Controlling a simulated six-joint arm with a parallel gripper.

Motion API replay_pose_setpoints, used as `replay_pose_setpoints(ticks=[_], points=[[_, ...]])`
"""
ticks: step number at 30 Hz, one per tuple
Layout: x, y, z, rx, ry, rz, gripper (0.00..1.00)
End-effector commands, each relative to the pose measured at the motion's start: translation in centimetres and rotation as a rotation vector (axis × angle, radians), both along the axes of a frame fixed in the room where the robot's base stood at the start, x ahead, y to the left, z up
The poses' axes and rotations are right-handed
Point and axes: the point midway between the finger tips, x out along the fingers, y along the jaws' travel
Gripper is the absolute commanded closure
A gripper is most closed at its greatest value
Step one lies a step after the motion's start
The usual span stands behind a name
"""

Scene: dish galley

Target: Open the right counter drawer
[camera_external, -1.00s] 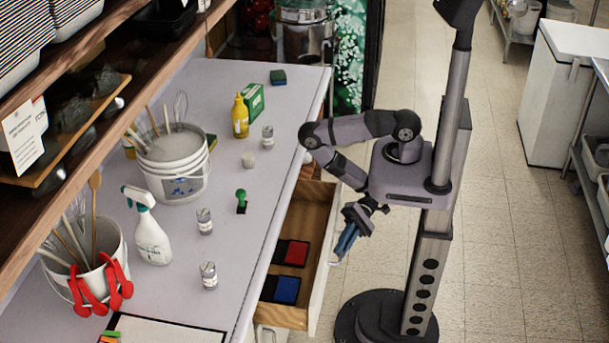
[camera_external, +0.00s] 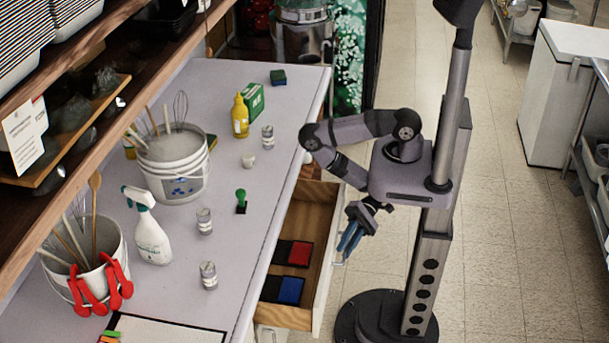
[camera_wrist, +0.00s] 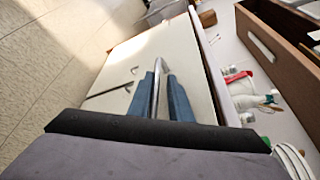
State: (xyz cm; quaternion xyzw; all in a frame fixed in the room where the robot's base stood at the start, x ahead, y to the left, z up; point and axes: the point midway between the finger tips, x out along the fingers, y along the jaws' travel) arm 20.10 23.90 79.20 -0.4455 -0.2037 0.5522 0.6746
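A wooden counter drawer (camera_external: 326,270) stands pulled well out from the counter, with a pale front panel facing my arm. A red pad (camera_external: 300,254) and a blue pad (camera_external: 290,291) lie inside it in dark cases. My gripper (camera_external: 346,250) is at the outer face of the drawer front, pointing down towards it. In the wrist view, the two blue fingers of my gripper (camera_wrist: 163,90) stand close on either side of the metal drawer handle (camera_wrist: 157,78), shut on it. The exact contact is partly hidden by the fingers.
The grey countertop (camera_external: 225,255) holds a spray bottle (camera_external: 151,228), a white utensil bucket (camera_external: 175,165), a yellow bottle (camera_external: 240,116) and small jars. Another handle (camera_wrist: 112,88) shows on the cabinet face in the wrist view. Tiled floor (camera_external: 490,260) right of my column is clear.

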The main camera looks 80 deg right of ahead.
Motion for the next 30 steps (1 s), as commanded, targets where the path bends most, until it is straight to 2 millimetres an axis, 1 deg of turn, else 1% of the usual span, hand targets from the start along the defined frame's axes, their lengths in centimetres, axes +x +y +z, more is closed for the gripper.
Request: replay_pose_setpoints(ticks=[1, 5, 12, 18, 24, 30], points=[[0.0, 0.0, 0.8, 0.002, -0.001, 0.0, 0.83], [0.0, 0.0, 2.3, 0.006, -0.001, 0.0, 0.83], [0.0, 0.0, 5.7, 0.008, -0.001, -0.001, 0.83], [0.0, 0.0, 8.0, 0.005, -0.002, -0.001, 0.83], [0.0, 0.0, 9.3, 0.003, -0.001, 0.0, 0.83], [0.0, 0.0, 9.5, 0.003, -0.001, 0.001, 0.83]])
